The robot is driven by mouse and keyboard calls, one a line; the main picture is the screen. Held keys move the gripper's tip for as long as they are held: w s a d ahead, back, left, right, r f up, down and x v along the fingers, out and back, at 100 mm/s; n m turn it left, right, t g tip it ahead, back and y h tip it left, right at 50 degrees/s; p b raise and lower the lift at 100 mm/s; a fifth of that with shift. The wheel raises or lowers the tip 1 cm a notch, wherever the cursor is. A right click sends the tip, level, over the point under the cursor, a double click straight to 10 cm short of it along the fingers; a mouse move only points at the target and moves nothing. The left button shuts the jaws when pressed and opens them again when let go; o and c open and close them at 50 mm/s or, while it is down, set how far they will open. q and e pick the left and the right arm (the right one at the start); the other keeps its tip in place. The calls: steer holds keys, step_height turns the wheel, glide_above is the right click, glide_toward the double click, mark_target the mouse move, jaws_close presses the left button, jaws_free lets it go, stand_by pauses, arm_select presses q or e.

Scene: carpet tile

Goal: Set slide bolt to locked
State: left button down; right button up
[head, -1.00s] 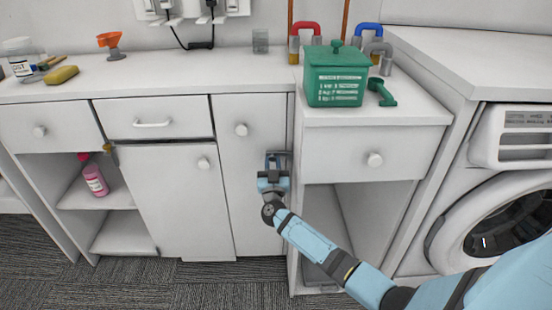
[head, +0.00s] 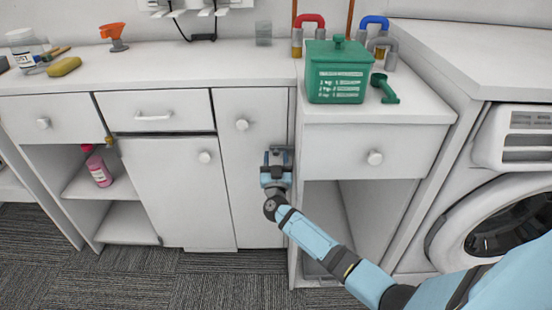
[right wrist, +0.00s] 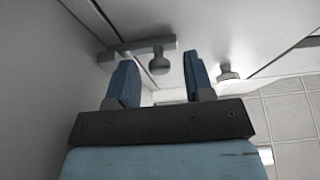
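The slide bolt (right wrist: 138,48) is a grey bar with a round grey knob (right wrist: 160,62), fixed on the pale cabinet front. In the head view, part of the bolt (head: 284,150) shows at the right edge of the narrow cabinet door (head: 253,200), just above my right gripper (head: 276,160). In the right wrist view, my right gripper (right wrist: 159,78) is open, its two blue fingers spread. The knob appears in the gap between them, with no visible contact. Much of the bolt is hidden by the gripper in the head view. My left gripper is not in view.
A white door knob (right wrist: 228,72) is beside the right finger in the wrist view. Above is a counter with a green box (head: 338,75) and a green scoop (head: 384,88). A drawer (head: 340,150) with an open bay below is at right, then a washing machine (head: 510,215).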

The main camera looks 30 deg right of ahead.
steer(key=shift+s+a, duration=0.1)
steer(key=shift+s, duration=0.05)
steer(key=p+v, duration=0.1)
steer(key=v, duration=0.3)
steer(key=shift+s+a+f, duration=0.1)
steer(key=p, duration=0.2)
glide_toward(276, 155)
steer(key=v, duration=0.5)
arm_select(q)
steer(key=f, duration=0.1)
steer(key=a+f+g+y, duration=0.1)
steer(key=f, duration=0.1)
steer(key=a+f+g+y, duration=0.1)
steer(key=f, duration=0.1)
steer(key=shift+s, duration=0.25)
